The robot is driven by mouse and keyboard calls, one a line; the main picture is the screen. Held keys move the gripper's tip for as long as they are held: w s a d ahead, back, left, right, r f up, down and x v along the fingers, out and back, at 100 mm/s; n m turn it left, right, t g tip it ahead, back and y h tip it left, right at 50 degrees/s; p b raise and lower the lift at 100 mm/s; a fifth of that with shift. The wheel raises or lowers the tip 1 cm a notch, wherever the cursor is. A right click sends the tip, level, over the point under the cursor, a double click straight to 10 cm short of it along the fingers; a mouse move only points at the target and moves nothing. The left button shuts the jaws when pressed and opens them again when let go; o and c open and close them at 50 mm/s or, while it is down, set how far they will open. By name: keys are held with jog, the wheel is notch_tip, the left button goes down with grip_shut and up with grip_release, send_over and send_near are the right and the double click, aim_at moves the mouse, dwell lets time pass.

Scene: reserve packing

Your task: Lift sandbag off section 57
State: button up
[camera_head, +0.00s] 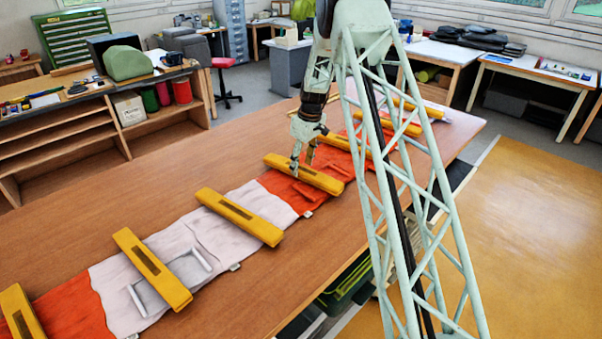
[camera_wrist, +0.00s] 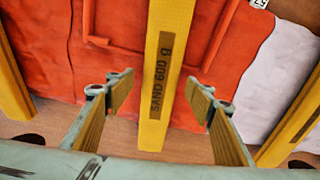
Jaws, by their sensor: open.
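A yellow sandbag (camera_head: 325,183), a long bar with a dark label, lies across orange fabric on the table. In the wrist view the sandbag (camera_wrist: 154,125) reads "SAND 600 g". My gripper (camera_head: 303,166) is over it, pointing down. In the wrist view my gripper (camera_wrist: 160,93) is open, one finger on each side of the sandbag with gaps between. The orange fabric section (camera_wrist: 115,65) lies under the bar and shows a raised rectangular outline. A small white tag (camera_wrist: 260,3) at its edge is hard to read.
More yellow sandbags (camera_head: 240,216) lie across the fabric strip on both sides. A pale section (camera_head: 235,208) adjoins the orange one. A pale handle-like frame (camera_head: 170,284) lies on the strip. The wooden table (camera_head: 130,195) is bare behind the strip.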

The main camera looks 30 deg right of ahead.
aim_at(301, 168)
jog(key=shift+w+a+f, duration=0.1)
jog(key=shift+w+f, duration=0.1)
jog(key=shift+f, duration=1.35)
jog(key=shift+c, duration=0.2)
jog(key=c, duration=1.2)
jog(key=shift+r, duration=1.75)
jog(key=s+a, duration=0.3)
jog(key=a, duration=0.1)
jog(key=s+a+r+b, duration=0.1)
jog(key=s+a, duration=0.2)
jog(key=s, duration=0.1)
jog(key=s+a+b, duration=0.1)
jog(key=s+a, duration=0.2)
jog(key=a, duration=0.1)
jog(key=shift+s+a+r, duration=0.25)
jog(key=shift+s+a, duration=0.1)
jog(key=shift+s, duration=0.05)
